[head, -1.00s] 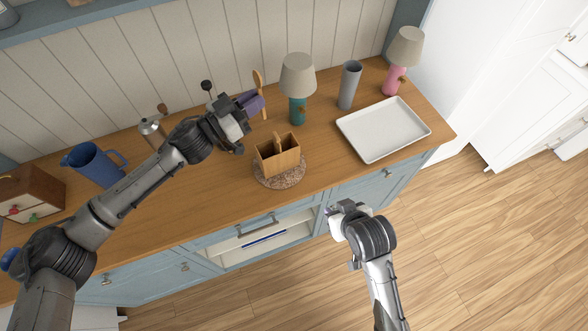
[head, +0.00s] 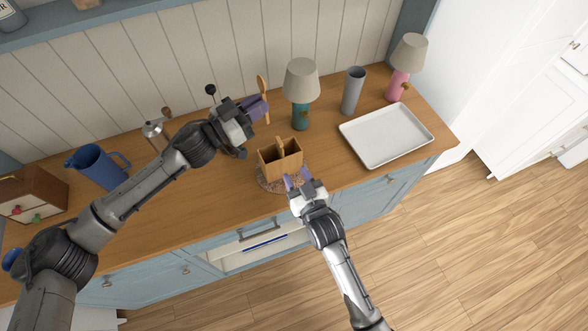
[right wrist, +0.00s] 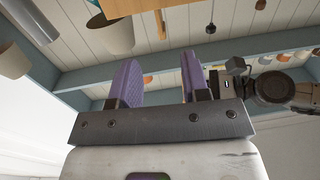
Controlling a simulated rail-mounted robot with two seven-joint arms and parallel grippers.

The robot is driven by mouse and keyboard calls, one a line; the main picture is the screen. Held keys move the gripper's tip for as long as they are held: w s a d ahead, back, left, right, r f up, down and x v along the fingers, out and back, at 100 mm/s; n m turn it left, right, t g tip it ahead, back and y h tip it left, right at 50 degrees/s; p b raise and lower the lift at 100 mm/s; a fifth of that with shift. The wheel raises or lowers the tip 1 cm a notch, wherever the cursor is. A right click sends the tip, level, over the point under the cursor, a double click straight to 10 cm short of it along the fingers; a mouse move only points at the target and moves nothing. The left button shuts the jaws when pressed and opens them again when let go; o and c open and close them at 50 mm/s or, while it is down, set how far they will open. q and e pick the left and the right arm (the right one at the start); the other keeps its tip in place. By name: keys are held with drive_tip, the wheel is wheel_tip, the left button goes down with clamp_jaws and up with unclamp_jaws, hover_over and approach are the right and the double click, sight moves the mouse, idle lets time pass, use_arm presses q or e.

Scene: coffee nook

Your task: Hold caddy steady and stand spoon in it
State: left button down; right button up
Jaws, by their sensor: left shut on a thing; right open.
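The wooden caddy (head: 290,163) with a raised middle handle stands upright on a round speckled mat (head: 267,186) on the counter. My left gripper (head: 257,107) is shut on a wooden spoon (head: 262,84), held upright behind and left of the caddy, apart from it. My right gripper (head: 297,181) is open at the caddy's front side. I cannot tell whether its fingers touch it. In the right wrist view its two purple fingers (right wrist: 160,80) stand apart with nothing between them; a wooden piece, probably the caddy, shows at the top edge.
A teal lamp (head: 301,85) stands just behind the caddy. A grey cup (head: 352,92), a pink lamp (head: 398,85) and a white tray (head: 386,136) are to the right. A moka pot (head: 154,132) and a blue pitcher (head: 97,167) are at left. A drawer below is open.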

drive_tip(key=x, duration=1.2)
drive_tip(key=shift+r, duration=0.25)
drive_tip(key=shift+c, duration=0.4)
clamp_jaws()
use_arm(q)
drive_tip(key=m+g, duration=0.1)
drive_tip(key=g, duration=0.1)
hover_over(262, 152)
wheel_tip(262, 152, down, 7)
drive_tip(key=shift+s+d+f+m+g+h, duration=0.1)
drive_tip(key=shift+s+f+m+g+h, duration=0.3)
drive_tip(key=shift+f, duration=1.6)
drive_tip(key=shift+s+d+f+m+g+h, duration=0.15)
drive_tip(key=shift+s+f+m+g, duration=0.3)
drive_tip(key=shift+f, duration=1.55)
drive_tip(key=shift+s+a+f+m+g+h, duration=0.1)
drive_tip(key=shift+s+f+m+g+h, duration=0.3)
drive_tip(key=shift+f, duration=1.6)
